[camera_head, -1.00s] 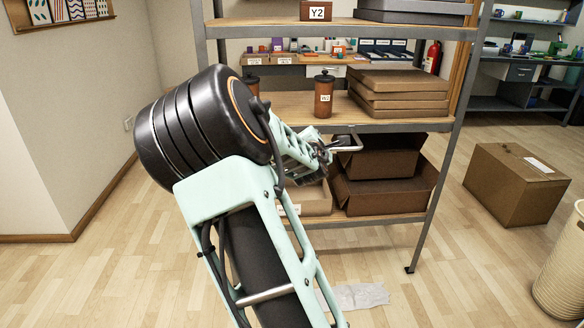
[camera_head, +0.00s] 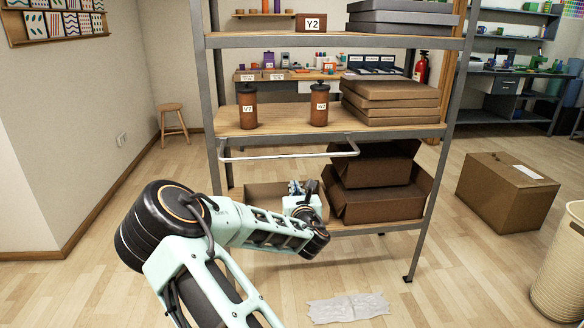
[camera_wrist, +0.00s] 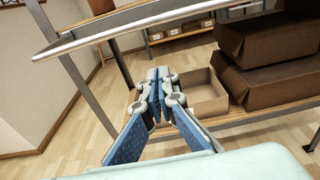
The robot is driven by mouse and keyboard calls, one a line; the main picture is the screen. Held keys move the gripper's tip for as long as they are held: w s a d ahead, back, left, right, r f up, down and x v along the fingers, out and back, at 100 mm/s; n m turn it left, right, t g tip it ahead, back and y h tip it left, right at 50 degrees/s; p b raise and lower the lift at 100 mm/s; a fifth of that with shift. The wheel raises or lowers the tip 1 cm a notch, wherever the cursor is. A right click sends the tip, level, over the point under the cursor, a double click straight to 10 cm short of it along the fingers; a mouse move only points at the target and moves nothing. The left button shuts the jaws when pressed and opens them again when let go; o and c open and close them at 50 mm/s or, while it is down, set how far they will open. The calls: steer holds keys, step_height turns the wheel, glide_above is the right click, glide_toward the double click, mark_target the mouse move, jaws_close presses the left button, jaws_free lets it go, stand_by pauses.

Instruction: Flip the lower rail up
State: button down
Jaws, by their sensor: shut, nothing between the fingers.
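The lower rail (camera_head: 285,155) is a thin silver bar along the front of the middle shelf, bent back to the shelf at both ends. It projects from the front edge, just below the shelf board in the head view. In the wrist view the rail (camera_wrist: 150,24) crosses the top of the picture. My gripper (camera_head: 296,186) is below the rail, in front of the lower shelf, and apart from it. In the wrist view my gripper (camera_wrist: 158,73) has its blue-padded fingers together with nothing between them.
Two brown canisters, Y7 (camera_head: 248,107) and W2 (camera_head: 319,105), stand on the middle shelf (camera_head: 283,124) beside stacked flat boxes (camera_head: 392,103). Open cardboard boxes (camera_head: 381,201) fill the lower shelf's right side. A box labelled Y2 (camera_head: 311,25) sits on top. The floor in front is mostly clear.

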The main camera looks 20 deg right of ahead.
steer(key=b+x, duration=0.2)
steer(key=x, duration=0.8)
steer(key=r, duration=0.2)
steer(key=s+r, duration=0.1)
steer(key=r, duration=0.1)
steer(key=shift+a+p, duration=0.1)
steer(key=shift+p, duration=0.25)
